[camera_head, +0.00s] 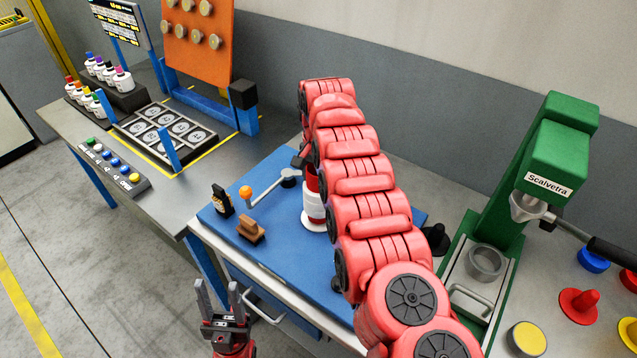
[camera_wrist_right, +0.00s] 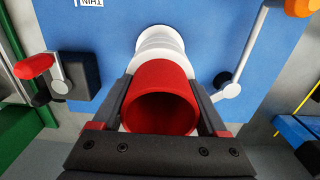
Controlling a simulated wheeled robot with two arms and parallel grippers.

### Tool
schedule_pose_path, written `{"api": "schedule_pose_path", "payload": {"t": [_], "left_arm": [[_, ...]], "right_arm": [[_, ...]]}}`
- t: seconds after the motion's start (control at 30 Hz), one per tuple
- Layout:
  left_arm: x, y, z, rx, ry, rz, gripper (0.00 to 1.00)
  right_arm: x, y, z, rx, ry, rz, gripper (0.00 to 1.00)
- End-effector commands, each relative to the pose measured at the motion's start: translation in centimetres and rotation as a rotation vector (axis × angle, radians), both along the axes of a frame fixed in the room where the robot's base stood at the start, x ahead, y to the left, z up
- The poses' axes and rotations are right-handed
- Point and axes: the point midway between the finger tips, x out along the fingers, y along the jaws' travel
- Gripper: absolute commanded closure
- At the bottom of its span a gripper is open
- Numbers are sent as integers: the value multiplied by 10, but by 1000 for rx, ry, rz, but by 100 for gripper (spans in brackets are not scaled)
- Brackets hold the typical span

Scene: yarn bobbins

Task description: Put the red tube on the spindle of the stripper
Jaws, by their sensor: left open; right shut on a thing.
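The red tube (camera_wrist_right: 160,92) is between the fingers of my right gripper (camera_wrist_right: 163,100), which is shut on it; its open hollow end faces the wrist camera. A white rounded part (camera_wrist_right: 160,42) lies directly beyond the tube. In the head view the red tube (camera_head: 312,180) appears upright above a white body (camera_head: 313,203) with a red band and a white round base, on the blue mat. Whether tube and white part are joined, I cannot tell. The stripper's spindle is not clearly identifiable. My left gripper (camera_head: 219,300) is open and empty, in front of the table.
A green Scalvetra machine (camera_head: 548,160) stands right. Left are a tray of round slots (camera_head: 165,133) and several bottles (camera_head: 107,70). My right arm hides the mat's middle.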

Motion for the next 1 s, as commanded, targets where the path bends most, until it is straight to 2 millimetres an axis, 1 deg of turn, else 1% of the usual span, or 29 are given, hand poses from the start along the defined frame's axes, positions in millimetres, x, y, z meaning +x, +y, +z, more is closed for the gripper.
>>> {"api": "schedule_pose_path", "payload": {"t": [0.3,0.33,0.43,0.47,0.67,0.77,0.87,0.93,1.0], "left_arm": [[0,0,-5,0,0,0,50],[0,0,-4,0,0,0,50],[0,0,-4,0,0,0,50],[0,0,-4,0,0,0,50],[0,0,-4,0,0,0,50],[0,0,-6,0,0,0,50],[0,0,-12,0,0,0,50],[0,0,-17,0,0,0,50],[0,0,-15,0,0,0,50]], "right_arm": [[0,0,-6,0,0,0,80],[0,0,-6,0,0,0,21],[0,0,-5,0,0,0,3],[0,0,-5,0,0,0,0],[0,0,-5,0,0,0,0],[1,0,-2,1,-2,0,0],[1,1,9,2,-4,1,0],[1,-1,22,1,-5,-1,0],[2,-2,39,3,-6,-2,0]]}}
